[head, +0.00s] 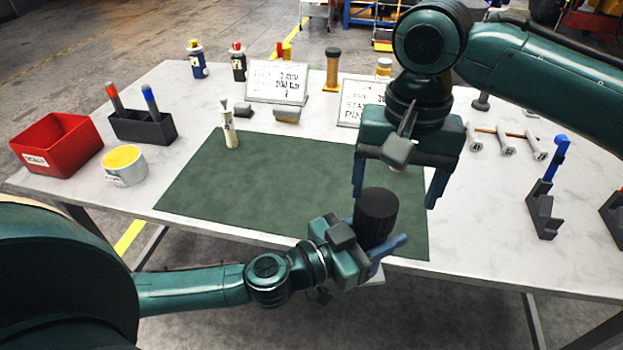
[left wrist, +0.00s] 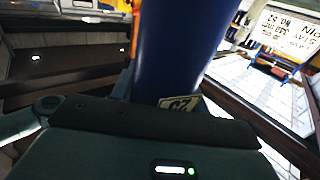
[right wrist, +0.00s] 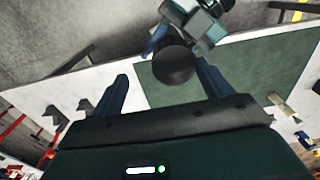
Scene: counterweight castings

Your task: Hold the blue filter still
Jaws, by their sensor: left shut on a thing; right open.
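The blue filter shows its black ribbed cap (head: 376,210) in the head view, near the front edge of the green mat. In the left wrist view its blue body (left wrist: 180,45) fills the middle, with a small label low on it. My left gripper (head: 378,246) is shut on the filter and hides much of its body. My right gripper (head: 398,188) is open above the filter, fingers pointing down on either side of the cap. In the right wrist view the round cap (right wrist: 173,66) lies between and beyond the open fingers, apparently untouched.
The green mat (head: 290,200) is mostly bare, with a pale upright piece (head: 229,130) at its back left. A red bin (head: 57,142), a yellow-topped cup (head: 125,165) and a dark pen holder (head: 143,128) stand left.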

